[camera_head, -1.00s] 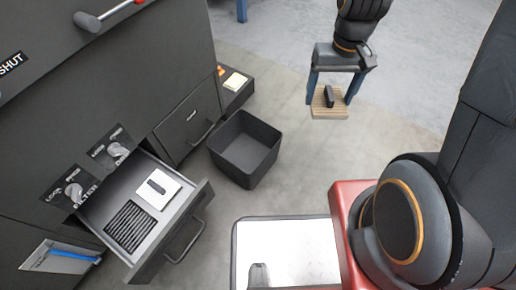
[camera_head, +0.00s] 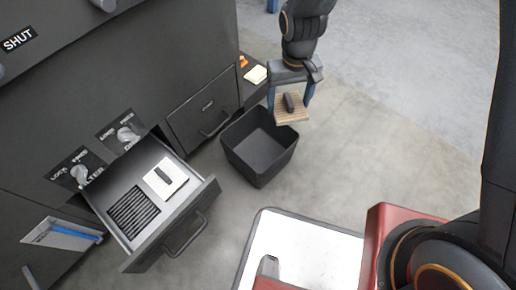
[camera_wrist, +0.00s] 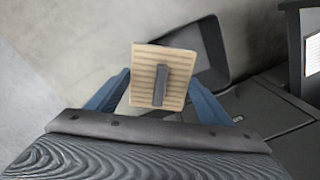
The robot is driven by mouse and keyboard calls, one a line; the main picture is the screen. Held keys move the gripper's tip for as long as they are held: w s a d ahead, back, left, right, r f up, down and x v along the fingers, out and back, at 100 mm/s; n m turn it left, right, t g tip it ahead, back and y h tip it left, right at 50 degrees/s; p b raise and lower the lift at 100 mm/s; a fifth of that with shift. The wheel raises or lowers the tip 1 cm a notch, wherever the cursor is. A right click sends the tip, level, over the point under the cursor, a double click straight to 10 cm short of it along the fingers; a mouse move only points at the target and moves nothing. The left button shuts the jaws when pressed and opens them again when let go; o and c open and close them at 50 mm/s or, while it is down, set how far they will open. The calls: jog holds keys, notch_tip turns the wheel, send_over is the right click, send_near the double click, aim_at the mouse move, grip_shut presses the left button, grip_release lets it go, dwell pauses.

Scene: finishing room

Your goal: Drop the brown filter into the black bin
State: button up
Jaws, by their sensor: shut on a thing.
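The brown filter (camera_head: 283,112) is a ribbed tan square with a dark handle bar on top. My gripper (camera_head: 290,100) has its blue fingers on both sides of it and holds it in the air. In the wrist view the filter (camera_wrist: 173,86) sits between the fingers (camera_wrist: 160,98). The black bin (camera_head: 260,162) is an open, empty square container on the floor. In the head view the filter appears just beyond the bin's far right rim. In the wrist view the bin (camera_wrist: 218,48) shows behind the filter, which covers part of it.
A drawer (camera_head: 190,212) stands open at the left, holding a white filter (camera_head: 166,178) and a dark grille (camera_head: 133,212). A low dark box with a pale block (camera_head: 255,74) stands behind the bin. A white-topped tray (camera_head: 305,250) is at the front. The floor to the right is clear.

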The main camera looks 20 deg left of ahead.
jog(key=s+a+f+n+b, duration=0.1)
jog(key=s+a+f+b, duration=0.1)
jog(key=a+f+b, duration=0.4)
notch_tip(320, 180, down, 2)
jog(key=shift+s+f+b, duration=0.25)
jog(key=shift+b, duration=0.3)
jog(key=o, duration=1.1)
jog(key=shift+o, duration=0.2)
jog(key=shift+r, duration=0.15)
notch_tip(320, 180, up, 8)
jog(key=p, duration=0.4)
jog(key=shift+f, duration=0.2)
